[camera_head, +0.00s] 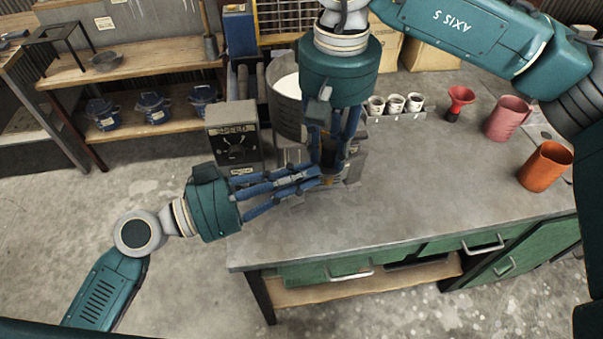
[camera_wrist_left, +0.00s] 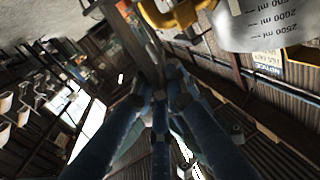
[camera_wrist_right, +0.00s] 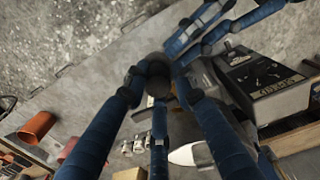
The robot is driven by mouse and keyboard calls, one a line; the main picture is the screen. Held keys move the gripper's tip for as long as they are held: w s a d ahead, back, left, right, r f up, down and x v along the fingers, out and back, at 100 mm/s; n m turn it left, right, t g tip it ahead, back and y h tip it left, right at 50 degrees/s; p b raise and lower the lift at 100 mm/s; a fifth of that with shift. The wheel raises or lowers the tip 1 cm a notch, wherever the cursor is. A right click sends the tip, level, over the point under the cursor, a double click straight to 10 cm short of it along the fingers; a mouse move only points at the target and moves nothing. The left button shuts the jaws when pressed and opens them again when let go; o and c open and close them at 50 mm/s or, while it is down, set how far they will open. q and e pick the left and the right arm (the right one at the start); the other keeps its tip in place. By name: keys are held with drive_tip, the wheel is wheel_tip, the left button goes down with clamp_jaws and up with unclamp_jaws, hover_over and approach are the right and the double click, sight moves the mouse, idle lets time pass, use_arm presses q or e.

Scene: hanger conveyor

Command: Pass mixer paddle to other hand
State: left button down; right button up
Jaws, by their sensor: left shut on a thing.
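My left gripper (camera_head: 318,174) comes in from the left above the bench and is shut on the mixer paddle, which is mostly hidden by the fingers. A small orange-brown part (camera_head: 328,181) shows at its fingertips. In the left wrist view the left fingers (camera_wrist_left: 160,95) draw together at a dark shaft (camera_wrist_left: 138,42). My right gripper (camera_head: 332,150) points down from above, right at the left fingertips. Its fingers stand apart around that spot. In the right wrist view its fingers (camera_wrist_right: 158,88) are spread, with the left gripper's blue fingers (camera_wrist_right: 200,30) close by.
A grey control box (camera_head: 234,138) and a metal container (camera_head: 288,110) stand behind the grippers. Small white cups (camera_head: 395,104), a red funnel (camera_head: 460,98), a pink jug (camera_head: 507,118) and an orange jug (camera_head: 546,166) stand to the right. The front middle of the bench (camera_head: 400,195) is clear.

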drive_tip(key=o, duration=0.3)
